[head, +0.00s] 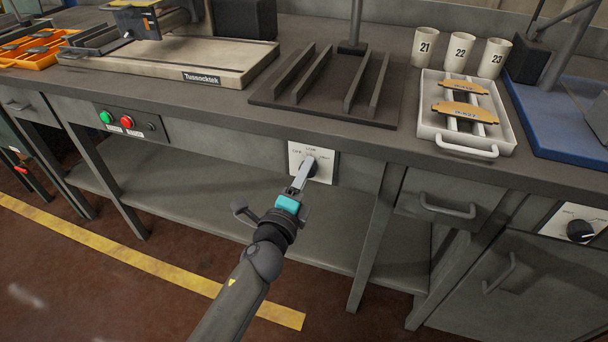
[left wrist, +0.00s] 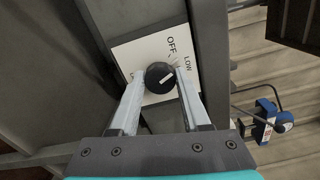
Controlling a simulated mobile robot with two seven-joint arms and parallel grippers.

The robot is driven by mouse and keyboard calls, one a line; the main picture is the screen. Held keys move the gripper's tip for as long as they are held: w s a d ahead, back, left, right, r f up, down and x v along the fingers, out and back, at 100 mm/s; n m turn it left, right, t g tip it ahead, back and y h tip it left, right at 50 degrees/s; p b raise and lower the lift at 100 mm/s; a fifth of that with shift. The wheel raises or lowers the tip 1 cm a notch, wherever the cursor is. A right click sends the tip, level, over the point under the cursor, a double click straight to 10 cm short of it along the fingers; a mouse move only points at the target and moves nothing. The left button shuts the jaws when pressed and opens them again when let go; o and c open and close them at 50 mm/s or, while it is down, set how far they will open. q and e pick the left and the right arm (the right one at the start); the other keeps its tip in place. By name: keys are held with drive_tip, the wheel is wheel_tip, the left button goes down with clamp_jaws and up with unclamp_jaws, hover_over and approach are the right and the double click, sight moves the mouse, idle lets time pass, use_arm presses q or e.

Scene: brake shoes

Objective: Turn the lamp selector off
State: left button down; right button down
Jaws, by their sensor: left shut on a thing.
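The lamp selector is a black round knob (left wrist: 159,78) on a white plate (head: 328,174) on the bench front. In the left wrist view, OFF is printed at the plate's top and LOW at its right. The knob's white mark slants to the upper right, roughly towards LOW. My left gripper (head: 305,172) reaches the plate from below. In the left wrist view, its two pale fingers (left wrist: 158,88) are on either side of the knob, shut on it. In the head view the fingers mostly hide the knob. My right gripper is not in view.
A button panel with a green button (head: 106,117) and a red button (head: 127,121) is to the left. Another dark knob (head: 580,231) is at far right. A tray (head: 430,122) with brake shoes and numbered cups (head: 459,53) stands on the bench. A lower shelf (head: 235,205) lies beneath.

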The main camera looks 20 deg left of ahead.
use_arm(q)
drive_tip(key=shift+n, duration=2.1)
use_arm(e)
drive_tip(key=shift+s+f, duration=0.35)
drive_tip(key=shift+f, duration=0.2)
use_arm(q)
drive_tip(key=shift+c, duration=1.8)
unclamp_jaws()
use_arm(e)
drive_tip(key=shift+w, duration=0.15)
use_arm(q)
drive_tip(key=shift+s+p, duration=0.1)
drive_tip(key=shift+p, duration=0.2)
